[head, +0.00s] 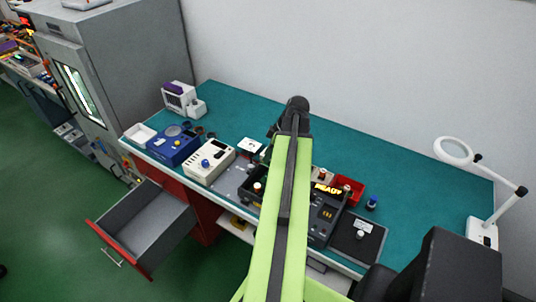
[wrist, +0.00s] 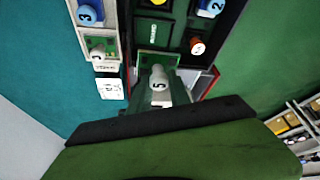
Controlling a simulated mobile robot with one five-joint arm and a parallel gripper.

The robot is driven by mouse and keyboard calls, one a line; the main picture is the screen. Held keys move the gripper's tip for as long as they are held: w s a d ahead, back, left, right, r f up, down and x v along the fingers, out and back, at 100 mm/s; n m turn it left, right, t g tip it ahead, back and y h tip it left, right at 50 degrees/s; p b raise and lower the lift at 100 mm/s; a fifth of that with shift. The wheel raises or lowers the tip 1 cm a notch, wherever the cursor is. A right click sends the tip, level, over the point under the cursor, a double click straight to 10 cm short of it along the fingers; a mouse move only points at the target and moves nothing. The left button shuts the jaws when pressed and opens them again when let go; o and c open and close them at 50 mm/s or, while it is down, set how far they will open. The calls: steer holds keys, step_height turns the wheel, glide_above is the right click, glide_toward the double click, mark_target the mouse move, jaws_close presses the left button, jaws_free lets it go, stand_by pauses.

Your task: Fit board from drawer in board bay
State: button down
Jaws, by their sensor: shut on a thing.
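A green board with a pale knob marked 5 (wrist: 157,82) is in my gripper (wrist: 157,100) in the wrist view. My gripper is shut on it. The board's far end lies at or over a dark slot in the dark rack unit (wrist: 181,38); I cannot tell whether it is seated. In the head view my arm reaches over the bench and hides the gripper's tips and the board. The open drawer (head: 149,221), grey with a red front, stands out at the left; its visible floor is bare.
A lit READY display (head: 327,189) sits right of my arm. A red bin (head: 349,190) and a lamp (head: 483,230) stand to the right.

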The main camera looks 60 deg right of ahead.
mark_target(269, 162)
steer(key=shift+f+b, duration=4.45)
steer(key=shift+f, duration=0.05)
steer(key=shift+f+b, duration=0.45)
steer(key=shift+f, duration=0.05)
steer(key=c, duration=1.1)
jaws_free()
steer(key=shift+c, duration=0.2)
steer(key=shift+r, duration=0.1)
steer(key=shift+r+p, duration=2.45)
steer(key=shift+p, duration=0.05)
